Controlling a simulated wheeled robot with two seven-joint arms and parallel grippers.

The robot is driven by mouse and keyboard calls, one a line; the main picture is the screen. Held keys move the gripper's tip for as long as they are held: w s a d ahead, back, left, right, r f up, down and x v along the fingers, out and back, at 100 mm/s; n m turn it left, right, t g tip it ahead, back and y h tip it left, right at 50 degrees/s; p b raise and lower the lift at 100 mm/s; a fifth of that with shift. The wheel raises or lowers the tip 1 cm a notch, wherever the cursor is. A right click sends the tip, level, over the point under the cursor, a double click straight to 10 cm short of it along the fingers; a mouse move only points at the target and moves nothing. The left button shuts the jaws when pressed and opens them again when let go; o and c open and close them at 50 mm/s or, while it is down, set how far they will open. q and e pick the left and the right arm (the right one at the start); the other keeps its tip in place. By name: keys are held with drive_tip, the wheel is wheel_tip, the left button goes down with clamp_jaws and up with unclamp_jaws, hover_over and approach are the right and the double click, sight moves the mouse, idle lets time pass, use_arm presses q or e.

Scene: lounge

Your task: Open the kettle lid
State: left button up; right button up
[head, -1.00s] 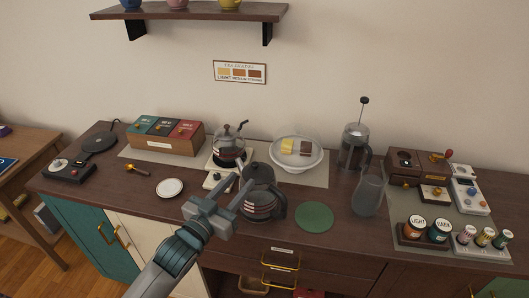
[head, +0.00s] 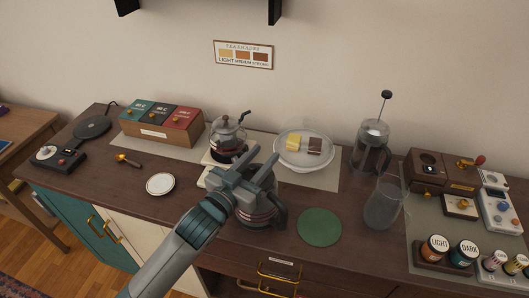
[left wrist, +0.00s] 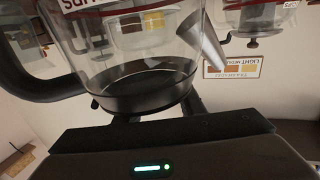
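A glass kettle (head: 262,217) with a dark lid, a red-and-white band and a black handle on its right stands near the front middle of the counter. My left gripper (head: 261,157) is directly over its top, fingers apart, and covers most of the lid. Whether the fingers touch the lid or its knob cannot be told. In the left wrist view the scene is upside down, with the glass kettle (left wrist: 140,45) close up, its handle at left and spout at right; the fingertips are mostly hidden there. My right gripper is not in view.
Behind stands a second glass pot (head: 227,142) with a spout. A green round mat (head: 319,227) and a white saucer (head: 161,184) flank the kettle.

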use_arm(q)
drive_tip(key=shift+r, duration=0.1)
drive_tip(key=shift+c, duration=1.3)
drive_tip(key=c, duration=0.5)
clamp_jaws()
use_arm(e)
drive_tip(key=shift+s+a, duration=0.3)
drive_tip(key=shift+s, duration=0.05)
